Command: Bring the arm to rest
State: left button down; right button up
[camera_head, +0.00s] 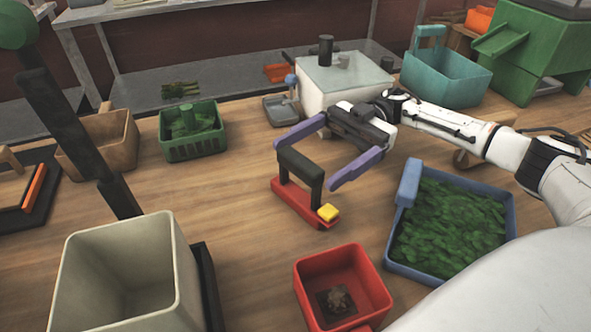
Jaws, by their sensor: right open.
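My right arm (455,125) comes in from the right over the wooden table. My right gripper (306,166) is open, with its two purple fingers spread wide. A black handle (302,165) on a red base (297,205) with a yellow block (328,213) stands at the fingertips, in the gap between them. I cannot tell whether the fingers touch it. My left gripper is not in view.
A blue tray of green leaves (409,264) and a red bin (315,288) are in front. A cream bin (85,285) stands at the left front. A white machine (312,91) stands behind the gripper. Bare table (235,205) lies left of the red base.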

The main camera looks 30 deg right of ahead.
jog(key=shift+w+d+r, duration=0.1)
jog(key=shift+d, duration=0.3)
jog(key=shift+r, duration=0.15)
